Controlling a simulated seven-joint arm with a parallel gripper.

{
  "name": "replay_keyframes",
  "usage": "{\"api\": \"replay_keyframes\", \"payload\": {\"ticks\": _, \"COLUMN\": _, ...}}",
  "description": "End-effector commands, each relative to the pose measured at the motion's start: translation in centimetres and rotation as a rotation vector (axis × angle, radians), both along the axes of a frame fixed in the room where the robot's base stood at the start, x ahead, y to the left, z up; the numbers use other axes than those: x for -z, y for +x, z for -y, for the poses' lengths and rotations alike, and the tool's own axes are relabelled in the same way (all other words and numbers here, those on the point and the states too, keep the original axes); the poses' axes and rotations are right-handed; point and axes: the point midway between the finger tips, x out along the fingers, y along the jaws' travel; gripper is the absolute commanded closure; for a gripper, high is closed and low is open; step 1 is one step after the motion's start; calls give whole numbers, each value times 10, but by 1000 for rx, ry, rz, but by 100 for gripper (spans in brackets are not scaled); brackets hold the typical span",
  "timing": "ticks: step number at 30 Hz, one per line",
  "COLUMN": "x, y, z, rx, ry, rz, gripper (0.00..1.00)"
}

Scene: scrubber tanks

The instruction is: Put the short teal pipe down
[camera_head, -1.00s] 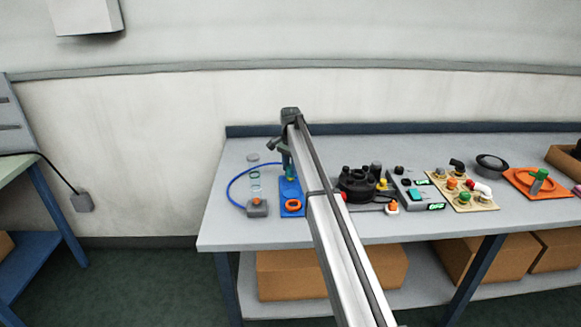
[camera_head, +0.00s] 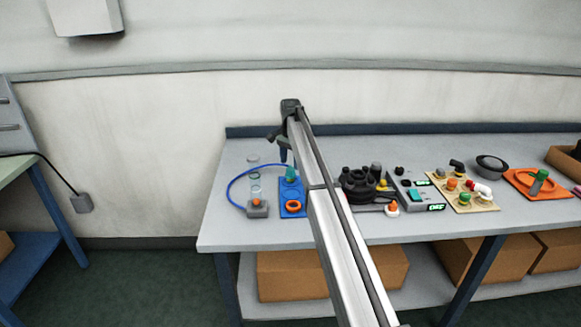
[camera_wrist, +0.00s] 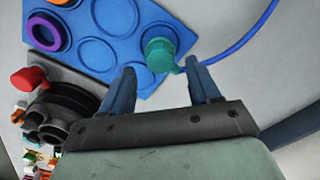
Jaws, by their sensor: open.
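The short teal pipe (camera_head: 291,174) stands at the back end of the blue tray (camera_head: 288,192). In the wrist view the teal pipe (camera_wrist: 160,50) is seen from above, near a corner of the blue tray (camera_wrist: 110,48) with round recesses; whether it sits fully in a recess I cannot tell. My gripper (camera_head: 281,146) is above the pipe in the head view. In the wrist view my gripper (camera_wrist: 161,72) is open, its fingers apart and empty, with the pipe beyond the fingertips.
An orange ring (camera_head: 293,206) lies on the tray's front. A black round manifold (camera_head: 359,185) and a grey meter box (camera_head: 413,193) stand to the right.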

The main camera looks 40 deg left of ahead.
Motion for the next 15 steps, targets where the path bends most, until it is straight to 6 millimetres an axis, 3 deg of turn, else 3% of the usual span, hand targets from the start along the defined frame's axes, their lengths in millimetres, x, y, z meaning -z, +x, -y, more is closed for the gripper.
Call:
{"api": "replay_keyframes", "payload": {"ticks": 6, "x": -44, "y": 1, "z": -1, "rx": 0, "ry": 1, "rz": 1, "gripper": 38}}
{"api": "replay_keyframes", "payload": {"ticks": 15, "x": -81, "y": 0, "z": 0, "rx": 0, "ry": 0, "rz": 0, "gripper": 38}}
